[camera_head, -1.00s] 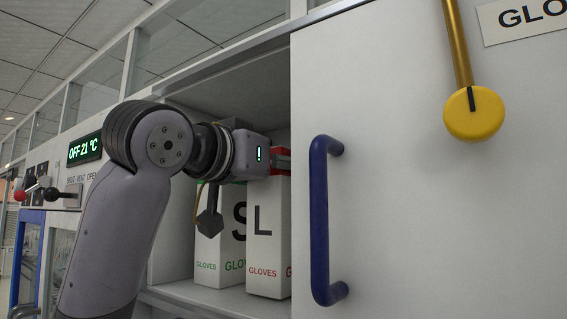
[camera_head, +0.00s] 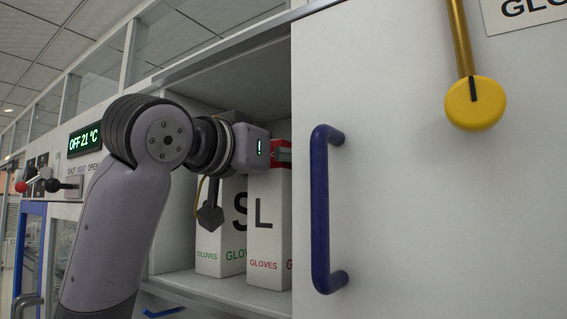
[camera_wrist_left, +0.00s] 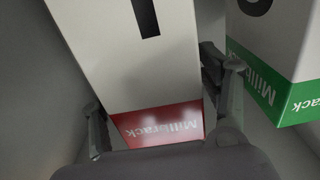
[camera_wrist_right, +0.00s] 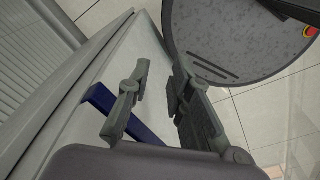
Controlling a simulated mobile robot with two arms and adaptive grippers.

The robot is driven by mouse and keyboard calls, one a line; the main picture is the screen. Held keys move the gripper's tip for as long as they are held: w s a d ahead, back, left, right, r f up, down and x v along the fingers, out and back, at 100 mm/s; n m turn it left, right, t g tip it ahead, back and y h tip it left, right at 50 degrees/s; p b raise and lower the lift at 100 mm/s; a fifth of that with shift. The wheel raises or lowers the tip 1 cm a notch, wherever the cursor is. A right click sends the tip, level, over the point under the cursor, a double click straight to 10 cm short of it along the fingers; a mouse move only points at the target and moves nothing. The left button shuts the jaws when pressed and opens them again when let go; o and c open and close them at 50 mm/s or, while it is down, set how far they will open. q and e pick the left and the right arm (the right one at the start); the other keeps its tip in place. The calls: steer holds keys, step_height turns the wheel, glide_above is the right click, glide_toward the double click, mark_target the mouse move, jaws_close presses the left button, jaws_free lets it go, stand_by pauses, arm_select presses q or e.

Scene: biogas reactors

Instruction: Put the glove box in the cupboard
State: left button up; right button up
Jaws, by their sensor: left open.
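A white glove box with a red end and the letter L (camera_head: 265,215) stands upright in the open cupboard (camera_head: 210,85). My left gripper (camera_head: 280,153) is at its red top, its fingertips partly hidden in the head view. In the left wrist view the red end of this box (camera_wrist_left: 160,122) lies between the open fingers of my left gripper (camera_wrist_left: 155,115). A green-marked glove box with the letter S (camera_head: 222,245) stands left of it, and its green edge shows in the left wrist view (camera_wrist_left: 270,85). My right gripper (camera_wrist_right: 157,95) is open and empty, low outside the cupboard.
A white door panel with a blue handle (camera_head: 320,210) and a yellow knob (camera_head: 475,103) covers the right side. A blue handle (camera_wrist_right: 125,115) on a white front lies behind my right fingers.

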arm_select(q)
steer(key=shift+r, duration=0.1)
steer(key=b+v, duration=0.5)
steer(key=v, duration=0.7)
steer(key=shift+b, duration=0.4)
